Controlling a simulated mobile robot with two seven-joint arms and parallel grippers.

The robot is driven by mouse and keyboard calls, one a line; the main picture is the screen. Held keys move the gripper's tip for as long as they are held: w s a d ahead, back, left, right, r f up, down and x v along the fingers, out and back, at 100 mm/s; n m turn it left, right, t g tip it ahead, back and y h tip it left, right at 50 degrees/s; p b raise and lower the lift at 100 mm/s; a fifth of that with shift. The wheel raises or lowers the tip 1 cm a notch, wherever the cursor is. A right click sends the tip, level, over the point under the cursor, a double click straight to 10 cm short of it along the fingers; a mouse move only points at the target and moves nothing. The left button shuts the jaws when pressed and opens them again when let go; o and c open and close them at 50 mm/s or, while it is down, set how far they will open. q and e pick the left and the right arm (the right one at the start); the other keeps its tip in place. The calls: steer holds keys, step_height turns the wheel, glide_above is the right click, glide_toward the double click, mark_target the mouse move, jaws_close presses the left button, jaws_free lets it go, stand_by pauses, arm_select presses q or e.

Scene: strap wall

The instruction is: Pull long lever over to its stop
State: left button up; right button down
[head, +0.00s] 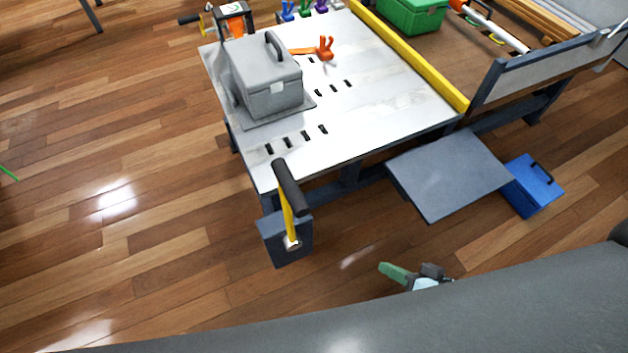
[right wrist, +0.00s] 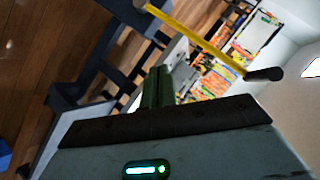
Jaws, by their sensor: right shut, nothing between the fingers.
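The long lever has a yellow bar (head: 287,221) and a thick black grip (head: 289,187). It rises from a pivot on a dark block (head: 272,240) at the near corner of the white-topped bench, with its grip at the upper end. In the right wrist view the yellow bar (right wrist: 205,45) and black grip (right wrist: 264,74) show beyond my fingers. My right gripper (head: 392,271) has green fingers; it is shut and empty, apart from the lever, to its right and lower in the head view. Its shut fingers also show in the right wrist view (right wrist: 157,87). My left gripper is not in view.
The white bench top (head: 385,105) holds a grey lidded box (head: 265,80) and an orange handle (head: 325,48). A dark grey panel (head: 450,175) and a blue box (head: 532,186) lie right of the lever. Wooden floor (head: 150,230) is open at left.

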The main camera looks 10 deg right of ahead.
steer(key=w+r+m+y+b, duration=0.1)
steer(key=w+r+y+b, duration=0.1)
steer(key=w+r, duration=0.3)
steer(key=w+r+m+g+y+b, duration=0.1)
steer(key=w+r+y, duration=0.3)
steer(key=r, duration=0.8)
steer(key=shift+w+a+y+b, duration=0.45)
steer(key=shift+w+b, duration=0.4)
steer(key=shift+w, duration=0.15)
steer(key=shift+a, duration=0.1)
steer(key=s+a+p+x, duration=0.1)
steer(key=p+x, duration=0.4)
steer(key=x, duration=0.7)
steer(key=shift+s+a+f, duration=0.2)
steer(key=shift+s+a, duration=0.3)
steer(key=shift+s, duration=0.05)
